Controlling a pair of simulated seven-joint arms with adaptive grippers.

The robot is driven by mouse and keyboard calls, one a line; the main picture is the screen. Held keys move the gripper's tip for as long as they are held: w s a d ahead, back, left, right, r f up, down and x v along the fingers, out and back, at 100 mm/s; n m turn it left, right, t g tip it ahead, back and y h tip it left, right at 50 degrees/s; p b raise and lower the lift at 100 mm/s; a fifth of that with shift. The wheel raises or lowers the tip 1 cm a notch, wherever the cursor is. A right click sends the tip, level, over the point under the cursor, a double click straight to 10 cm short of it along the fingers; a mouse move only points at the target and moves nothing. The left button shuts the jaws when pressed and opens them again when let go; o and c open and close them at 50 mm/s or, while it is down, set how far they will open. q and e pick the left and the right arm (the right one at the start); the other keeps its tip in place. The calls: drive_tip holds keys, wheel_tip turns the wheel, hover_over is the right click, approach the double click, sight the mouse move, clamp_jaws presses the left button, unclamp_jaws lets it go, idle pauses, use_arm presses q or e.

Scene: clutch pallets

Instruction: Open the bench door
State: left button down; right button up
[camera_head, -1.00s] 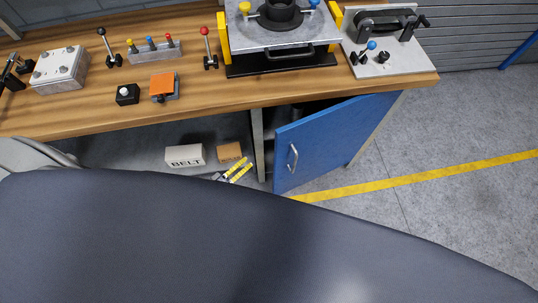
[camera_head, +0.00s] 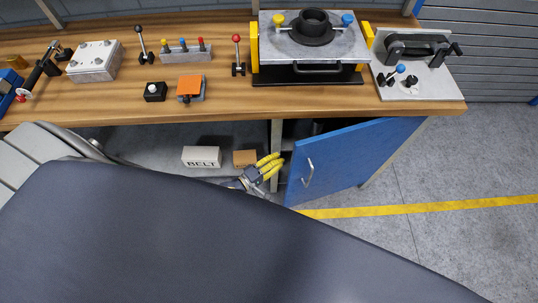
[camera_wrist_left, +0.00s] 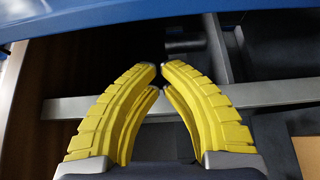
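The blue bench door (camera_head: 345,162) stands part-way open under the right end of the workbench, its free edge swung out toward me. A metal bow handle (camera_head: 308,172) is on its outer face, near the free edge. My left gripper (camera_head: 281,157), with yellow fingers, is just left of the door's free edge, at the cabinet opening. In the left wrist view the fingertips (camera_wrist_left: 159,67) almost meet, with nothing seen between them. A blue band (camera_wrist_left: 160,20), apparently the door, crosses the top there, beyond the tips. I cannot tell whether the fingers touch the door. My right gripper is out of view.
The wooden worktop (camera_head: 225,107) holds levers, blocks and a press-like fixture (camera_head: 313,45). A box marked BELT (camera_head: 201,157) and a brown box (camera_head: 245,158) lie below, left of the gripper. The floor right of the door is clear, with a yellow line (camera_head: 430,207).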

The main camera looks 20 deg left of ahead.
use_arm(q)
drive_tip(key=shift+s+d, duration=0.45)
drive_tip(key=shift+d, duration=0.4)
drive_tip(key=shift+s+d, duration=0.4)
drive_tip(key=shift+d, duration=0.4)
